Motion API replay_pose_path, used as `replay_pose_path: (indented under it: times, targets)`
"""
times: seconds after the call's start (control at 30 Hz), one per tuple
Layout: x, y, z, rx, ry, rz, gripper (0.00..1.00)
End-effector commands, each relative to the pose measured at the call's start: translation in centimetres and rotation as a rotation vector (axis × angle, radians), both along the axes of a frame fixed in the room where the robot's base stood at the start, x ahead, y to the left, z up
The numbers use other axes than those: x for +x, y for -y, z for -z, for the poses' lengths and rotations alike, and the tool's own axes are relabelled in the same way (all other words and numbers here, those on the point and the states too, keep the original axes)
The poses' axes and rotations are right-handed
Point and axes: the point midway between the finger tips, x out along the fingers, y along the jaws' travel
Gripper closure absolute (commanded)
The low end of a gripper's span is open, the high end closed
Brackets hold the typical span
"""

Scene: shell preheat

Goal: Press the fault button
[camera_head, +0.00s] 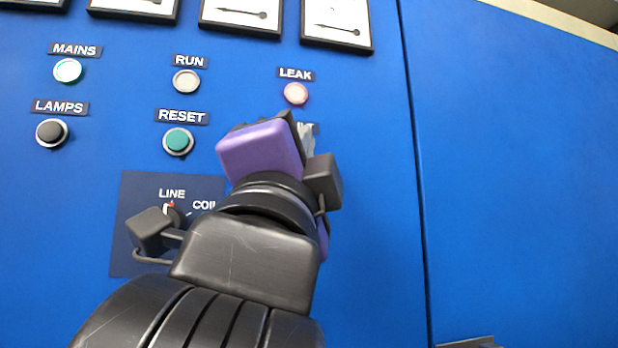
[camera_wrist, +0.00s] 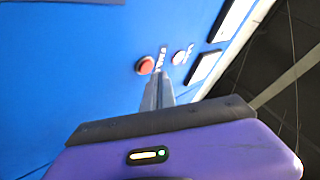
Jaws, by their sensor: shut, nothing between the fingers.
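The fault button is a red round button (camera_wrist: 145,65) on the blue panel in the wrist view, beside a label that is partly covered. In the head view my gripper hides the button, and only the end of its label (camera_head: 308,128) shows. My gripper (camera_head: 306,141) is at the panel below the LEAK lamp, shut and empty. In the wrist view the grey fingers of my gripper (camera_wrist: 159,84) point at the panel, their tips close beside the red button and overlapping the label. I cannot tell whether they touch the panel.
The pink LEAK lamp (camera_head: 296,93) sits just above my gripper. The green RESET button (camera_head: 178,141) and black LAMPS button (camera_head: 51,132) are to the left. A dark LINE/COIL plate (camera_head: 140,190) is partly behind my arm. Gauges (camera_head: 337,22) line the top. The right panel is bare.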

Motion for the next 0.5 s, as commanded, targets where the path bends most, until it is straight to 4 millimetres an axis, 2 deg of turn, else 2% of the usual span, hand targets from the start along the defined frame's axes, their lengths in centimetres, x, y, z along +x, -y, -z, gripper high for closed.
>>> replay_pose_path:
  times: [0.27,0.5]
  targets:
    - [-0.3,0.1,0.0,0.001,0.001,0.000,1.00]
    - [-2.2,0.6,0.0,0.002,0.004,0.000,1.00]
